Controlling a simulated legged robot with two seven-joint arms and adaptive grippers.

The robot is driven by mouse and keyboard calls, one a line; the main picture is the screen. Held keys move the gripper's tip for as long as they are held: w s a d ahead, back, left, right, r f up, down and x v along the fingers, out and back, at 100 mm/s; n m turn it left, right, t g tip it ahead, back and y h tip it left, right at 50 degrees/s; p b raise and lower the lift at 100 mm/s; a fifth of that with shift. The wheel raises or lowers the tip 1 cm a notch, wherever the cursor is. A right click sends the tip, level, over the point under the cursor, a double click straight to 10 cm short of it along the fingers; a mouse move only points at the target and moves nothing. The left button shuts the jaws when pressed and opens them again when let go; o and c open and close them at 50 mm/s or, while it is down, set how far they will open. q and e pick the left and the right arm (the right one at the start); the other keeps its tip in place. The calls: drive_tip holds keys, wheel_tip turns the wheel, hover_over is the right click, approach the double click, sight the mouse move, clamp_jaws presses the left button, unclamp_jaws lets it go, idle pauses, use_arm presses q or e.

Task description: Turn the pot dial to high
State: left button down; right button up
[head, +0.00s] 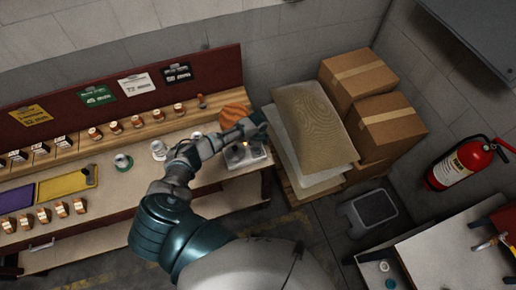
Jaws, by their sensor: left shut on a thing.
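The pot appliance, a small pale metal unit (258,159), sits at the right end of the long workbench. A small warm light shows near its top. My left arm reaches over the bench from below, and my left gripper (256,125) is at the unit's far side in the picture. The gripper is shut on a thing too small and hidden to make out. The dial cannot be told apart; the gripper and wrist cover part of the unit. My right gripper is not in view.
An orange ribbed object (234,115) lies just left of the gripper. Spools and cups stand along the workbench (129,178). Right of the bench are stacked sacks (312,122) and cardboard boxes (385,126). A fire extinguisher (463,166) hangs on the wall.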

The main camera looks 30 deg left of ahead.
use_arm(q)
drive_tip(key=m, duration=0.5)
drive_tip(key=shift+w+a+r+m+b, duration=0.15)
drive_tip(key=shift+w+m+b, duration=0.05)
drive_tip(key=shift+m+b, duration=0.1)
drive_tip(key=m, duration=0.4)
drive_tip(key=shift+r+m+b, duration=0.1)
drive_tip(key=shift+m+b, duration=0.3)
drive_tip(key=c, duration=1.4)
unclamp_jaws()
drive_tip(key=shift+o, duration=1)
wheel_tip(320, 180, up, 12)
drive_tip(key=shift+f, duration=0.25)
